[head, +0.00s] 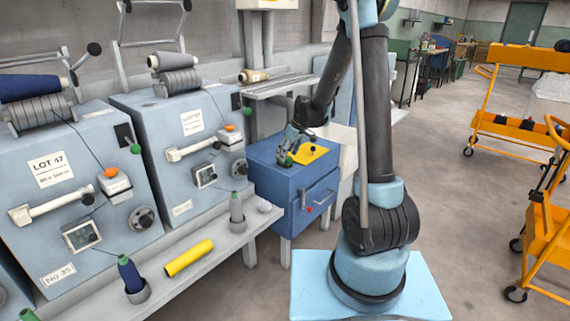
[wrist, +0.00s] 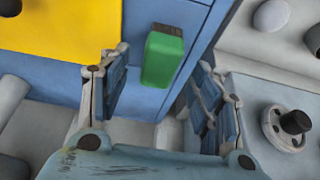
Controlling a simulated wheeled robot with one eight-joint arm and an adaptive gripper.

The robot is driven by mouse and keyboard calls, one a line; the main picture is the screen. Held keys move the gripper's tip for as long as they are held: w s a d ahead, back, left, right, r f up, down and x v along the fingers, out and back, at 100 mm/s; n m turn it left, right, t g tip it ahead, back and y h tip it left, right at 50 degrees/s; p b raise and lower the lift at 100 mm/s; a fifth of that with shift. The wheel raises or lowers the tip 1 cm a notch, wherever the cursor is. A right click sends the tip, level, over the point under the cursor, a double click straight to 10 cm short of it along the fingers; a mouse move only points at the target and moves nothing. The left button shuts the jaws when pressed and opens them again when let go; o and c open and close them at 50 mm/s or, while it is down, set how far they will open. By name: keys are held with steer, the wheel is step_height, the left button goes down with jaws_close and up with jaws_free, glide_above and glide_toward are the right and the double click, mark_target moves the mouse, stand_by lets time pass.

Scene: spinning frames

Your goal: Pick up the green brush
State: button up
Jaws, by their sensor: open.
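The green brush (wrist: 162,59) has a green block body and a dark bristle end at its top in the wrist view. It lies near the edge of the blue cabinet top (wrist: 138,18), beside a yellow sheet (wrist: 60,32). My gripper (wrist: 163,72) is open, with one finger to the left of the brush and one to the right; neither appears to touch it. In the head view my gripper (head: 292,146) is low over the blue cabinet (head: 262,165), and the small green brush (head: 283,160) shows just below it, partly hidden.
Grey-blue machines (head: 180,135) with thread cones stand left of the cabinet. A shelf (head: 215,262) in front of them holds a yellow tube (head: 189,258) and a navy cone (head: 131,275). Orange carts (head: 510,128) stand at the right, with open floor between.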

steer(key=shift+x, duration=2.35)
steer(key=c, duration=1.3)
steer(key=shift+o, duration=0.2)
step_height(320, 180, up, 10)
steer(key=shift+r, duration=0.1)
